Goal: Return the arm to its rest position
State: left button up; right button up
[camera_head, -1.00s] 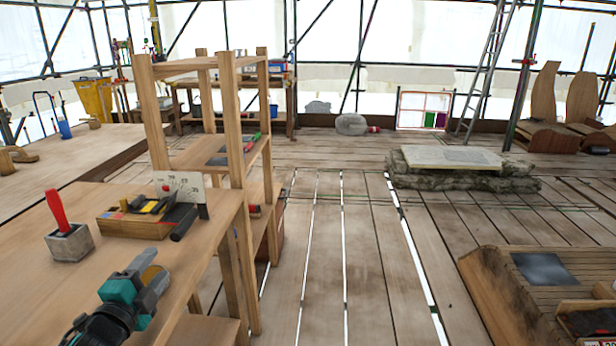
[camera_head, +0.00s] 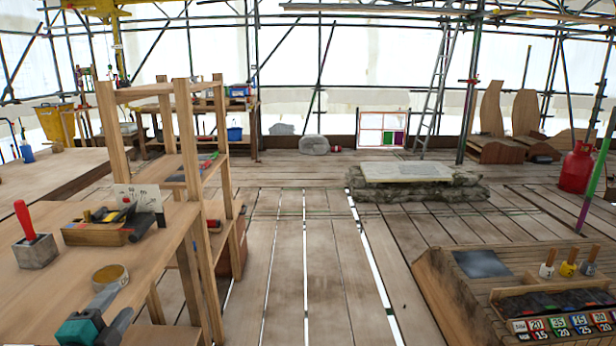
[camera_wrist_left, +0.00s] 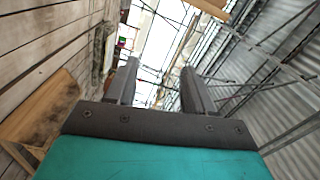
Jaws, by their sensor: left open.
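My left gripper (camera_head: 117,304) is at the bottom left of the head view, above the near edge of the wooden workbench (camera_head: 160,232). Its teal body is cut by the bottom edge. In the left wrist view its two dark fingers (camera_wrist_left: 159,75) stand apart with nothing between them. A tan tape-like ring (camera_head: 110,276) shows just beyond the fingers, partly overlapped by one. My right gripper is in neither view.
On the bench are a red-handled tool in a grey block (camera_head: 35,242) and a wooden tool tray (camera_head: 95,233). A wooden shelf frame (camera_head: 183,130) rises at the bench's right. A wooden box with labelled bins (camera_head: 440,290) stands right. The plank floor between is clear.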

pick_arm(q)
jog(key=w+a+r+m+t+y, duration=0.1)
jog(key=w+a+r, duration=0.4)
jog(key=w+r, duration=0.4)
jog(key=w+a+r+t+y, duration=0.1)
jog(key=w+a+r, duration=0.3)
jog(key=w+r, duration=0.55)
jog(key=s+d+f+n+g+h, duration=0.1)
jog(key=s+d+f+n+g, duration=0.25)
jog(key=f, duration=0.55)
jog(key=s+d+f+n+h, duration=0.1)
jog(key=s+d+f+n, duration=0.2)
jog(key=s+d+f, duration=0.35)
jog(key=s+d+f+n+g+h, duration=0.2)
jog(key=s+d+f+n, duration=0.3)
jog(key=f, duration=0.6)
jog(key=s+d+f+g, duration=0.1)
jog(key=s+d+f, duration=0.2)
jog(key=s+d, duration=0.2)
jog(key=s+d+f+n+g+h+p, duration=0.1)
jog(key=s+d+f, duration=0.2)
jog(key=s, duration=0.6)
jog(key=s+d+f+g+p, duration=0.1)
jog(key=s+d+f, duration=0.2)
jog(key=s+d, duration=0.4)
jog(key=shift+s+d+f+g+h, duration=0.3)
jog(key=shift+s+d+g+h, duration=0.05)
jog(key=shift+d+h, duration=0.05)
